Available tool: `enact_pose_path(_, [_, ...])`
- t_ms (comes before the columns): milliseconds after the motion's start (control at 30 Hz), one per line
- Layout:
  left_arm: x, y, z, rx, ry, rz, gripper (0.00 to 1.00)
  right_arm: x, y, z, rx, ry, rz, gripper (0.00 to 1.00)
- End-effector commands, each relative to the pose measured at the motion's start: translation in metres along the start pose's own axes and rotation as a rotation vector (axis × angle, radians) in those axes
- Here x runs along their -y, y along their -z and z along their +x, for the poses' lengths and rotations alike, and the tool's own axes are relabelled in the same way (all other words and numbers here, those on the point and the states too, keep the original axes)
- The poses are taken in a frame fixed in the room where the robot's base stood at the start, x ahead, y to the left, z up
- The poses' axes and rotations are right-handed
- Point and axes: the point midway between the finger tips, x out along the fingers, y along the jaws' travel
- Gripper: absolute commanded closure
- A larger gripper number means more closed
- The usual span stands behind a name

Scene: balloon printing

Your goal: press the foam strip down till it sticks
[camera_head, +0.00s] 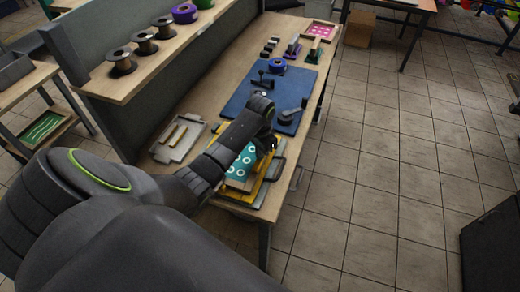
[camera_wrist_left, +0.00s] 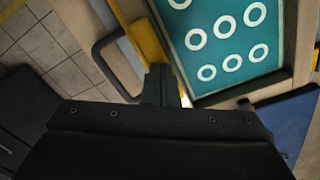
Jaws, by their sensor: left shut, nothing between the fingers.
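My left gripper (camera_head: 268,143) reaches over the near end of the bench, at the teal plate (camera_head: 241,163) with white rings. In the left wrist view the fingers (camera_wrist_left: 160,84) are shut and empty, beside the corner of the teal plate (camera_wrist_left: 230,40). A yellow edge (camera_wrist_left: 148,42) runs along the plate there, next to the fingertips. I cannot tell whether the fingertips touch it. Two thin yellowish strips (camera_head: 177,135) lie in a grey tray (camera_head: 163,152) left of the arm. I cannot tell which piece is the foam strip. My right gripper is not in view.
A blue mat (camera_head: 240,93) with dark tools lies beyond the plate. A dark loop handle (camera_wrist_left: 100,62) stands out beside the plate. A shelf (camera_head: 130,88) with several spools runs along the left.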

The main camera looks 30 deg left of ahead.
Motion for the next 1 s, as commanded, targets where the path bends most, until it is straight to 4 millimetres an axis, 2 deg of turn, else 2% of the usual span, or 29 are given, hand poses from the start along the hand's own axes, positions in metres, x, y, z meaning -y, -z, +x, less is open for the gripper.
enact_pose_path(333, [-0.001, -0.003, 0.000, 0.008, -0.005, -0.001, 1.00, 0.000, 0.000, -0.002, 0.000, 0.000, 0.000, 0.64])
enact_pose_path(600, [0.000, -0.002, -0.029, 0.004, -0.002, -0.001, 1.00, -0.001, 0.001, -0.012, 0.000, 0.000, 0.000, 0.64])
enact_pose_path(1000, [0.001, 0.000, -0.068, 0.000, 0.000, -0.001, 1.00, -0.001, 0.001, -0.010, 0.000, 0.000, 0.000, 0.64])
